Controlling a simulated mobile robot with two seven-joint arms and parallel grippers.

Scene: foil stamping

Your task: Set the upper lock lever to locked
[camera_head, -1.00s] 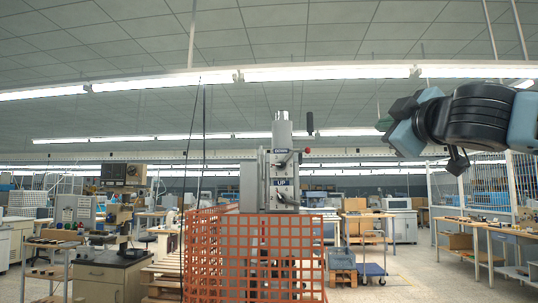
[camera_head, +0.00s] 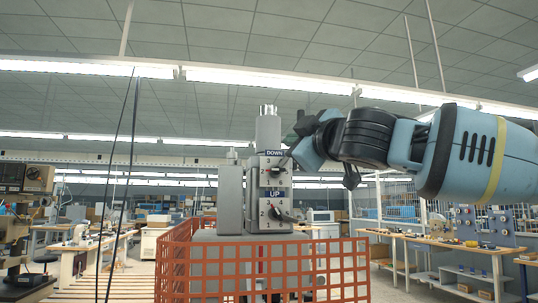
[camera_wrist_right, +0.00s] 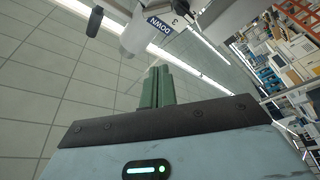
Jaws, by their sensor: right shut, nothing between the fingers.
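The grey stamping machine (camera_head: 232,205) stands upright in the middle of the head view. Its upper panel, under a DOWN label (camera_head: 275,153), carries the upper lever (camera_head: 276,170), whose outer end is hard to make out beside my arm. Below the UP label (camera_head: 277,194), the lower panel carries a dark lever (camera_head: 285,216) pointing right. My right gripper (camera_head: 303,124) is shut and empty, at the upper right of the DOWN panel. Its green fingers (camera_wrist_right: 156,88) lie together in the wrist view, apart from the DOWN label (camera_wrist_right: 159,26). My left gripper is out of view.
An orange mesh fence (camera_head: 262,268) surrounds the machine's lower part. A dark handle (camera_wrist_right: 94,21) shows at the top of the wrist view. Workbenches (camera_head: 440,244) stand at the right. The space above the machine is clear.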

